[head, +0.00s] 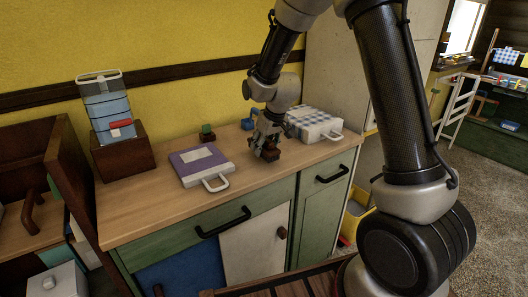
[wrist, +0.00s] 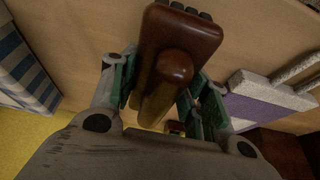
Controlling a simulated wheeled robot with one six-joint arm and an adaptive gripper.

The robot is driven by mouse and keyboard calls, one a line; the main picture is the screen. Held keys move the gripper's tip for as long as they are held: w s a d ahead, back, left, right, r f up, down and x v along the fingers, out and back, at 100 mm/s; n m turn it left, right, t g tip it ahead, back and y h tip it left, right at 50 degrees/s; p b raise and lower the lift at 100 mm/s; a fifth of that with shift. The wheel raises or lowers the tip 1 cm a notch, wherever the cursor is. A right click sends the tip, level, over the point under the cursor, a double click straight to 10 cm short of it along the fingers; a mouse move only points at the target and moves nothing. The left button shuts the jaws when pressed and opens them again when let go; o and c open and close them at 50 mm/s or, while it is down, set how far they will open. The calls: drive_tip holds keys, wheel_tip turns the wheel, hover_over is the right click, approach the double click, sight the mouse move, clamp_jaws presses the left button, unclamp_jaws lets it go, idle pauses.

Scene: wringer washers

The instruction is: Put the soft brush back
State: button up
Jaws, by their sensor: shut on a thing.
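My gripper (head: 266,146) is low over the wooden counter (head: 255,183), between a purple case and a checked case. It is shut on a dark reddish-brown wooden piece with a rounded grip, which looks like the soft brush (wrist: 180,40). In the wrist view it sits between my green-padded fingers (wrist: 160,95), with several dark tufts or knobs at its far end. In the head view the brush (head: 271,154) is small and partly hidden by the fingers. I cannot tell whether it touches the counter.
The purple case (head: 197,160) with a white handle lies left of my gripper. The checked case (head: 314,124) is close on the right. A small green block (head: 207,132) and a blue item (head: 247,124) stand behind. A blue container in a brown box (head: 123,155) stands far left. The front counter is clear.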

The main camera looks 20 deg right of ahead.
drive_tip(key=shift+f, duration=1.25)
drive_tip(key=shift+f, duration=0.15)
drive_tip(key=o, duration=1.4)
